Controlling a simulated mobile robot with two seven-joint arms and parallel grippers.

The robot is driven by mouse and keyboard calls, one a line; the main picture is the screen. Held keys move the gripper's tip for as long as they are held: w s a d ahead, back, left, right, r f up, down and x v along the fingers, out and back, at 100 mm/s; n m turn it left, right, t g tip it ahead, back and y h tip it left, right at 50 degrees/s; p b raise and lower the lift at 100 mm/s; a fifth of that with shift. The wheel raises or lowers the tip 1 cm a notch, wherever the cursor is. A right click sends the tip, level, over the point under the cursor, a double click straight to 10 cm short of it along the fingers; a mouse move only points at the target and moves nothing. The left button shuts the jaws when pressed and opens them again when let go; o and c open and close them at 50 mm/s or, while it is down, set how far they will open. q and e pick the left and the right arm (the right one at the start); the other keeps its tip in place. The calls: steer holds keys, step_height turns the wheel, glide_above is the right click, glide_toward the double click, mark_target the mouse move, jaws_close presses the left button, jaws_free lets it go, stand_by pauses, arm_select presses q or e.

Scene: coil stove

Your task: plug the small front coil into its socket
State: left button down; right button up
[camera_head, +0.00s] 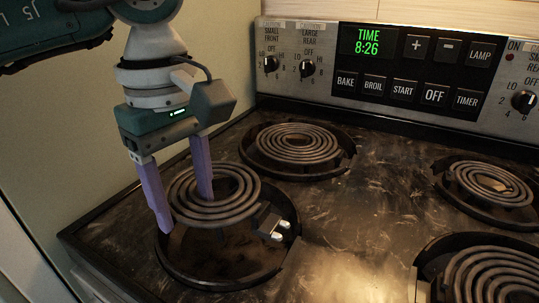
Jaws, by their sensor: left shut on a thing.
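The small front coil (236,207) is a dark grey spiral in the front left of the stove. My left gripper (184,216) is shut on its left part, one purple finger outside the rim and the other among the rings. The coil sits slightly above the round black drip bowl (232,284), shifted to the upper left of the bowl's middle. A dark block with two pale ends (272,228) shows at the coil's right edge, inside the bowl's right side. I cannot tell whether this block is the socket or part of the coil. My right gripper is not in view.
Another coil (297,143) sits in its bowl behind. Two more coils, rear right (490,184) and front right (495,277), sit in theirs. The control panel (430,70) with knobs runs along the back. The scuffed cooktop (370,225) between the burners is clear.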

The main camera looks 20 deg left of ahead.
arm_select(q)
steer(key=shift+f+b, duration=1.8)
steer(key=shift+f, duration=0.25)
steer(key=shift+d+f, duration=0.1)
steer(key=shift+d, duration=0.8)
steer(key=shift+b, duration=0.6)
stand_by(0.4)
steer(key=shift+c, duration=0.2)
jaws_free()
steer(key=shift+s, duration=0.1)
